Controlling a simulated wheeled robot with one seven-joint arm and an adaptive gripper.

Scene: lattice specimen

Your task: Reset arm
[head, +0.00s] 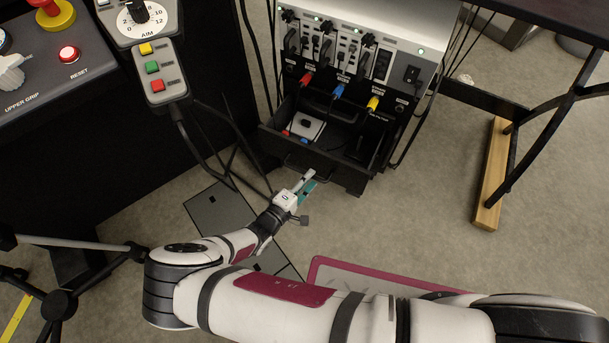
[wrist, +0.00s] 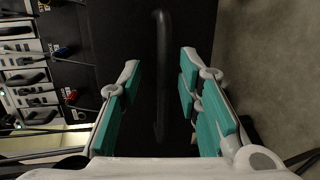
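My arm reaches across the lower part of the head view, and my gripper (head: 306,182) is just in front of the open drawer (head: 340,174) of the equipment rack. In the wrist view my gripper (wrist: 160,98) is open, its teal pads wide apart with nothing between them. The dark drawer front (wrist: 120,50) and its black bar handle (wrist: 161,70) show beyond the fingers, the handle lined up with the gap. I cannot tell the exact distance, but no finger is seen touching the handle.
The rack (head: 350,50) has red, blue and yellow plugs and hanging cables. A white object (head: 303,128) lies in the drawer. A control panel (head: 60,75) and pendant (head: 160,75) stand at left, a wood-footed table frame (head: 490,175) at right. Grey floor (head: 420,225) is clear between.

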